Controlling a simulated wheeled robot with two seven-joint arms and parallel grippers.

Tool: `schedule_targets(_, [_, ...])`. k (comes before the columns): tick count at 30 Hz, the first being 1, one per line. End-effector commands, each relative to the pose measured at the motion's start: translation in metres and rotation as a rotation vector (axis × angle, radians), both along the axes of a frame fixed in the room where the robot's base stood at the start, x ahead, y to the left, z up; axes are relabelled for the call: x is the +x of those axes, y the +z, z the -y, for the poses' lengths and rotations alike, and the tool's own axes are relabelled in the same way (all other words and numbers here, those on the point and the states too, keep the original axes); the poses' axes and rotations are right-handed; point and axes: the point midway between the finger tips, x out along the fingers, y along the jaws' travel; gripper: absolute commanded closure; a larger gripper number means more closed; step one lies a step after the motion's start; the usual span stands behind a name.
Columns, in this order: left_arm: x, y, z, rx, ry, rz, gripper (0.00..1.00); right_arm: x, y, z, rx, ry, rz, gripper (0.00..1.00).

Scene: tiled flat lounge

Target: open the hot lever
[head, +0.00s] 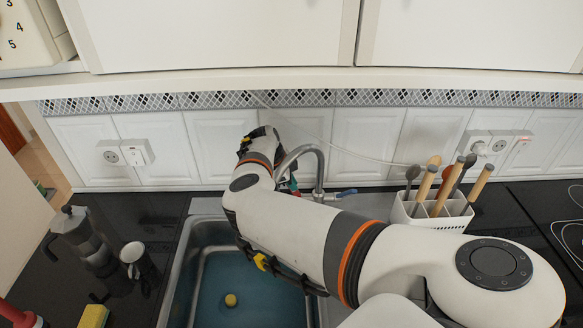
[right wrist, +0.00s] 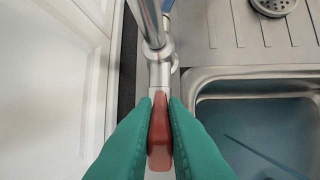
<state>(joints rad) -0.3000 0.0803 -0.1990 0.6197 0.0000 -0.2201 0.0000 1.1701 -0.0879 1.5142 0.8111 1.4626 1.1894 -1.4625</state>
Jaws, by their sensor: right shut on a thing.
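The red hot lever (right wrist: 159,132) sits on the side of the metal tap in the right wrist view. My right gripper (right wrist: 160,112) has its two green fingers on either side of the lever, shut on it. In the head view my right arm reaches across the sink, and my right gripper (head: 290,183) is at the left of the tap (head: 319,168), mostly hidden behind the wrist. The blue lever (head: 346,192) is on the tap's right side; a bit of it also shows in the right wrist view (right wrist: 168,5). My left gripper is not in view.
The sink (head: 190,262) below my arm holds a small yellow thing (head: 231,300). A white utensil holder (head: 430,218) stands right of the tap. The tiled wall (head: 222,145) is close behind the tap.

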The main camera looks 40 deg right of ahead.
Motion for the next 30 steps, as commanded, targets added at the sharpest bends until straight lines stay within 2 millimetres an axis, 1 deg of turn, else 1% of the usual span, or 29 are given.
schedule_targets(1, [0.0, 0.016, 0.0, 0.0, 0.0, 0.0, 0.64, -0.002, 0.007, -0.003, -0.015, 0.002, 0.017, 1.0])
schedule_targets(6, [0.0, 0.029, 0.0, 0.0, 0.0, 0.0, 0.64, -0.006, 0.003, -0.007, -0.06, 0.001, 0.073, 1.0])
schedule_targets(18, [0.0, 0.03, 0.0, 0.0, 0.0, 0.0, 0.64, -0.007, -0.001, -0.007, -0.074, 0.002, 0.09, 1.0])
schedule_targets(19, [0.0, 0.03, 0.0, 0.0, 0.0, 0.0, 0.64, -0.007, -0.001, -0.007, -0.074, 0.002, 0.09, 0.85])
schedule_targets(22, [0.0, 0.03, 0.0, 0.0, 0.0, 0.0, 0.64, -0.007, -0.001, -0.007, -0.073, 0.001, 0.089, 0.69])
schedule_targets(23, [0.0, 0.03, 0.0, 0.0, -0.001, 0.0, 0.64, -0.007, -0.001, -0.007, -0.073, 0.001, 0.089, 0.66])
schedule_targets(30, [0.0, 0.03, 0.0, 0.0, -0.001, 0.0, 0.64, -0.007, -0.001, -0.006, -0.072, 0.001, 0.087, 0.66])
